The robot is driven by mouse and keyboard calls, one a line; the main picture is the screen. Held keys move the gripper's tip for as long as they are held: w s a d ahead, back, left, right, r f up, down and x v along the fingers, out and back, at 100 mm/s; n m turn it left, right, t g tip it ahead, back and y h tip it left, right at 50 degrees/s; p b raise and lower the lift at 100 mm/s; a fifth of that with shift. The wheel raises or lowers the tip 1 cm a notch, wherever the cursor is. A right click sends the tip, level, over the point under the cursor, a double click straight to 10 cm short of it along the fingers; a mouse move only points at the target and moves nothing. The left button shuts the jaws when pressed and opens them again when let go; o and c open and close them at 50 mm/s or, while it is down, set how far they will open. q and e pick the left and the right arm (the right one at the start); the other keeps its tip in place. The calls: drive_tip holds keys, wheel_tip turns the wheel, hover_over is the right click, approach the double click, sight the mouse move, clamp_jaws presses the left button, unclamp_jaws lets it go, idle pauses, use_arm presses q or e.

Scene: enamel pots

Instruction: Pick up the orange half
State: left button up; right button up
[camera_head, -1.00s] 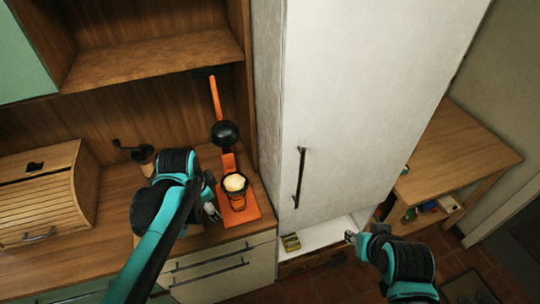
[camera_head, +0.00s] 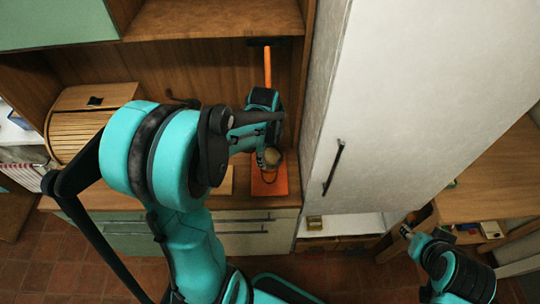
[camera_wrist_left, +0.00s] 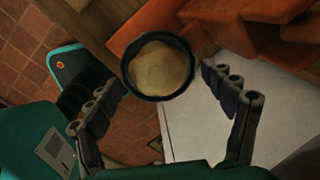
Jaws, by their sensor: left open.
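A pale yellow, round surface, which may be the orange half (camera_wrist_left: 158,68), sits inside a dark-rimmed cup (camera_wrist_left: 129,82) in the left wrist view. In the head view the cup stands over the orange base (camera_head: 268,186) of a juice press, partly hidden by my left gripper (camera_head: 268,150). In the left wrist view my left gripper (camera_wrist_left: 168,103) is open, with one finger on either side of the cup and no clear contact. My right gripper (camera_head: 405,231) is small at the lower right, away from the press; its jaws are not clear.
The orange press lever (camera_head: 267,66) rises behind my left wrist. A tall white cabinet (camera_head: 410,100) stands close on the right. A wooden bread box (camera_head: 85,120) is on the counter at left. My left arm hides much of the counter.

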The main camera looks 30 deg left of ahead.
use_arm(q)
drive_tip(key=shift+f, duration=0.2)
drive_tip(key=c, duration=1.4)
drive_tip(key=shift+o, duration=0.2)
